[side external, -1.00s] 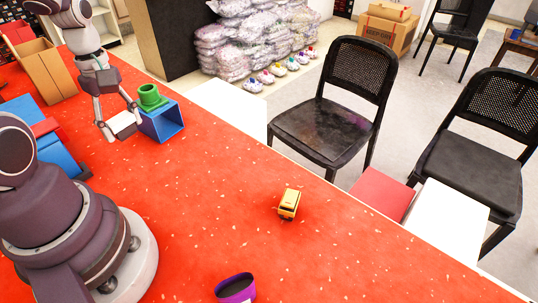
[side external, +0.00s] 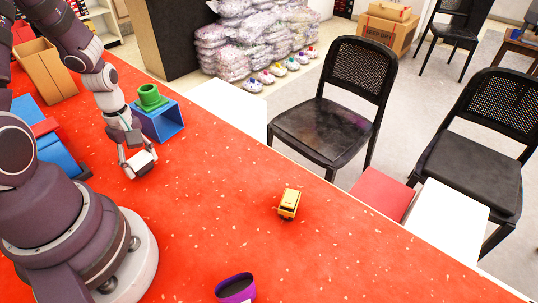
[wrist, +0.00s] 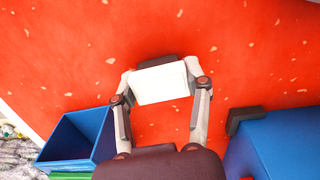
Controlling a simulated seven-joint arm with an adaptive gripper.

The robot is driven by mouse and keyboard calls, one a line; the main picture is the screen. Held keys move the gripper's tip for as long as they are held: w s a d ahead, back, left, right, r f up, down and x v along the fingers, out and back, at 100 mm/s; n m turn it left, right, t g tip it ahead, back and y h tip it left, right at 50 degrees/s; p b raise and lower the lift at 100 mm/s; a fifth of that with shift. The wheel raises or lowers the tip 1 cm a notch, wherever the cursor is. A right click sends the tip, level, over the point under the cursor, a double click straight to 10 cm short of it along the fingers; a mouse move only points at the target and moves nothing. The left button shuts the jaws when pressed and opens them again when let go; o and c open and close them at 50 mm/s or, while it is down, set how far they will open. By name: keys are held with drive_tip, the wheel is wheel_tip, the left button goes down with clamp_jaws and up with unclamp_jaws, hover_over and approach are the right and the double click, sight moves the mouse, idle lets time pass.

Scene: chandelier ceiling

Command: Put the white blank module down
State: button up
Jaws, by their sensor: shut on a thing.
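The white blank module (side external: 139,163) is a small white block with a dark side. My gripper (side external: 138,168) is shut on it, with a finger at each end. In the wrist view the white module (wrist: 160,83) fills the space between the fingertips of my gripper (wrist: 161,85), and a dark part shows along its far edge. The module is over the red table (side external: 200,215) near the blue open box. I cannot tell whether it touches the table or hangs just above it.
A blue open box (side external: 165,122) with a green cup-like piece (side external: 150,97) on top stands behind my gripper. Blue blocks (side external: 55,155) and a brown carton (side external: 45,70) are at the left. A yellow toy vehicle (side external: 289,204) and a purple ring-like item (side external: 235,288) lie farther right. Bare red table lies between.

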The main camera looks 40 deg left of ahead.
sight(137, 158)
drive_tip(key=shift+f, duration=0.15)
drive_tip(key=o, duration=1)
wheel_tip(137, 158, up, 10)
drive_tip(key=shift+s+a+r, duration=0.1)
drive_tip(key=shift+a+r, duration=0.05)
drive_tip(key=w+d+r+m+t, duration=0.1)
drive_tip(key=d+r+m, duration=0.1)
drive_tip(key=m, duration=0.1)
drive_tip(key=w+d+r+m, duration=0.1)
drive_tip(key=d+r+m, duration=0.1)
drive_tip(key=m, duration=0.1)
drive_tip(key=d+r+m+t+y, duration=0.1)
drive_tip(key=d+r+m, duration=0.1)
drive_tip(key=m, duration=0.1)
drive_tip(key=shift+w+d+r+m+t, duration=0.1)
drive_tip(key=shift+w+d+m+t, duration=0.2)
drive_tip(key=shift+w+d, duration=0.1)
drive_tip(key=shift+o, duration=0.4)
drive_tip(key=d+r+m+t+h, duration=0.1)
drive_tip(key=d+r+m+t, duration=0.1)
drive_tip(key=d+m, duration=0.4)
drive_tip(key=s+r+m, duration=0.1)
drive_tip(key=m, duration=0.2)
drive_tip(key=shift+r+t, duration=0.35)
drive_tip(key=shift+t, duration=0.05)
drive_tip(key=shift+o, duration=0.3)
drive_tip(key=shift+s+d+r+m, duration=0.1)
drive_tip(key=shift+d+m, duration=0.2)
drive_tip(key=shift+m, duration=0.2)
